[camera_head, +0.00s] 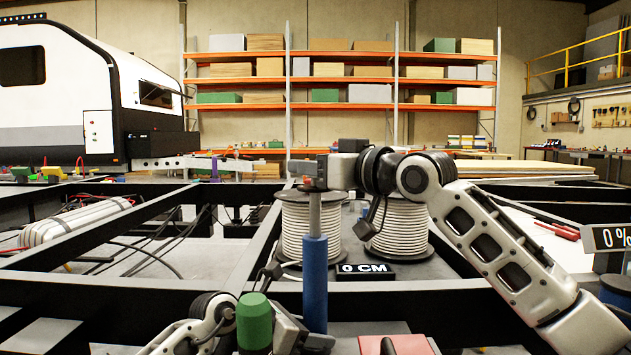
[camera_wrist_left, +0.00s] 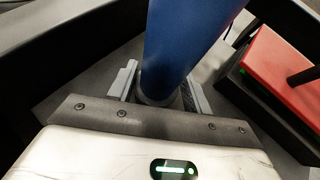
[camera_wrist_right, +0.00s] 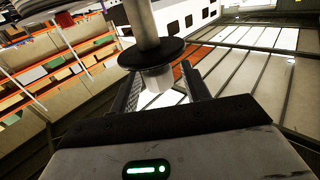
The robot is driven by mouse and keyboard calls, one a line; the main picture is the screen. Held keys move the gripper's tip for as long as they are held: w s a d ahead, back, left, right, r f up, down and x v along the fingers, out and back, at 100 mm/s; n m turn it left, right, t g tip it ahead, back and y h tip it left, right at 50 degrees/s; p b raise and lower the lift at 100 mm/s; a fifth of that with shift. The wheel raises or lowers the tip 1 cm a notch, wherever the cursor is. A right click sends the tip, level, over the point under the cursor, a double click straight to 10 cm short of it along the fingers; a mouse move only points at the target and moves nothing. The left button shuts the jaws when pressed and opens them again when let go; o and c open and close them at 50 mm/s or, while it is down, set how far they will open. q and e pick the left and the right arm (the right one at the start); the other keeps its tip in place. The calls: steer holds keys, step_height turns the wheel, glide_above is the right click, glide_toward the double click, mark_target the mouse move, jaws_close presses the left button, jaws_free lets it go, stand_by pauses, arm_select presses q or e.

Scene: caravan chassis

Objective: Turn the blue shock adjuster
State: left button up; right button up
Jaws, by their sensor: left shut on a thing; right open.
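The blue shock (camera_head: 315,285) stands upright, with a grey rod (camera_head: 315,213) rising from its top. My left gripper (camera_head: 318,342) is shut on the shock's lower end; in the left wrist view the fingers (camera_wrist_left: 160,92) flank it at a grey collar under the blue body (camera_wrist_left: 185,40). My right gripper (camera_head: 314,176) is open at the rod's top. In the right wrist view its fingers (camera_wrist_right: 163,88) stand on either side of the rod's pale end, beside a black disc (camera_wrist_right: 151,54). I cannot tell whether they touch it.
Black chassis beams (camera_head: 170,288) surround the shock. Two white coiled reels (camera_head: 400,228) stand behind it. A sign reading "0 CM" (camera_head: 366,271) is to its right, and a "0 %" sign (camera_head: 612,237) is at the far right. A red-topped block (camera_head: 398,345) and a green cylinder (camera_head: 254,322) are near the front.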

steer(key=c, duration=1)
steer(key=shift+f, duration=0.1)
